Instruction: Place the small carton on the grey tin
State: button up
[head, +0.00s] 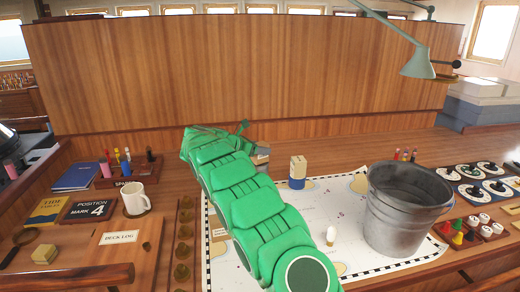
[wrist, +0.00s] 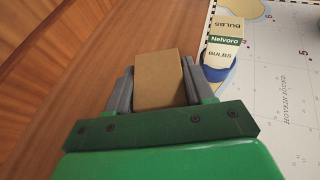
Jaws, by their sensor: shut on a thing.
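My gripper (wrist: 158,76) is shut on a plain brown small carton (wrist: 158,82), which sits between the two grey fingers in the wrist view. In the head view my green arm reaches over the chart's left edge and mostly hides the gripper and the carton. I cannot make out a small grey tin in either view. A large grey metal bucket (head: 405,210) stands on the right of the chart in the head view. What lies directly under the held carton is hidden.
A Nelvoro bulbs box (head: 298,168) stands on a blue base, right of my gripper; it also shows in the wrist view (wrist: 224,42). A mug (head: 135,198) stands left. A lamp (head: 418,62) hangs above right.

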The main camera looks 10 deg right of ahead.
jog(key=shift+f, duration=0.1)
jog(key=o, duration=1.1)
jog(key=v, duration=1.2)
